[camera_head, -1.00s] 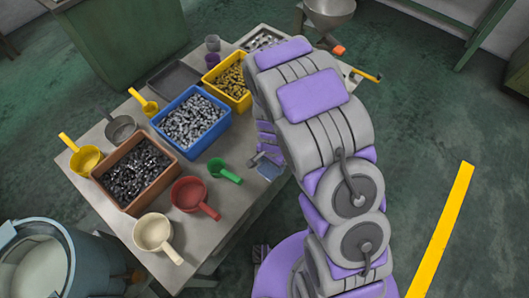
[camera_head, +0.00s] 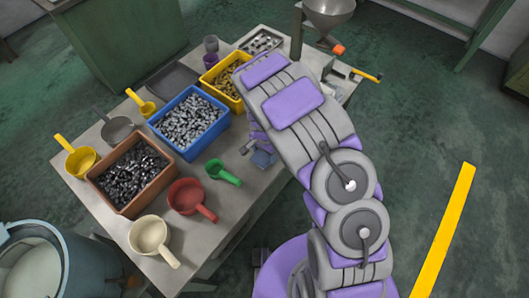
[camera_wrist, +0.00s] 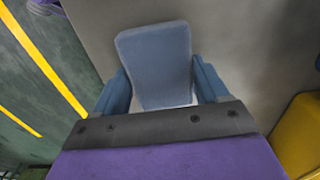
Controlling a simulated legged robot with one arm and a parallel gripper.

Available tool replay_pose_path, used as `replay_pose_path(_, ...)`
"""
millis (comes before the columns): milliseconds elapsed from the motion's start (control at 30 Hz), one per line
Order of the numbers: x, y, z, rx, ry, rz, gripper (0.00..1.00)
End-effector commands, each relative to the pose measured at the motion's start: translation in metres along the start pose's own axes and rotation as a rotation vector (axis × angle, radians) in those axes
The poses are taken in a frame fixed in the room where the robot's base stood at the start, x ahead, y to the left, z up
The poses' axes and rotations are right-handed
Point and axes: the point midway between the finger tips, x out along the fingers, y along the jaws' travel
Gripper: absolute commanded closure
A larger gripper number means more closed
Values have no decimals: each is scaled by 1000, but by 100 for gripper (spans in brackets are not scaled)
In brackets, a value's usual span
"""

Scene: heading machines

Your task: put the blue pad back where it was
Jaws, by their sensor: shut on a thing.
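The blue pad (camera_wrist: 153,58) is a flat, rounded rectangular piece. In the wrist view it sticks out between the two blue fingers of my gripper (camera_wrist: 161,84), which is shut on it. A grey table surface shows behind the pad; I cannot tell whether the pad touches it. In the head view my gripper (camera_head: 262,152) is over the right part of the table, right of the green scoop (camera_head: 222,172). The pad is small and partly hidden there by my gripper and arm.
The table (camera_head: 218,238) holds a blue bin (camera_head: 165,135), an orange-brown bin (camera_head: 113,203) and a yellow bin (camera_head: 240,104), with scoops around them. The yellow bin is partly behind my arm. A metal hopper (camera_head: 329,8) stands at the back. A large bucket (camera_head: 75,262) is at lower left.

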Motion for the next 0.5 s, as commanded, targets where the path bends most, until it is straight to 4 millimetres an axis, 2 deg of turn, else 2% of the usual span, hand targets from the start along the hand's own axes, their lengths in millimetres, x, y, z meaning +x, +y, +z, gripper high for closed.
replay_pose_path(200,1,0,0,0,-1,1,55)
replay_pose_path(233,1,0,0,0,-1,1,25)
replay_pose_path(500,0,0,0,0,-1,1,1)
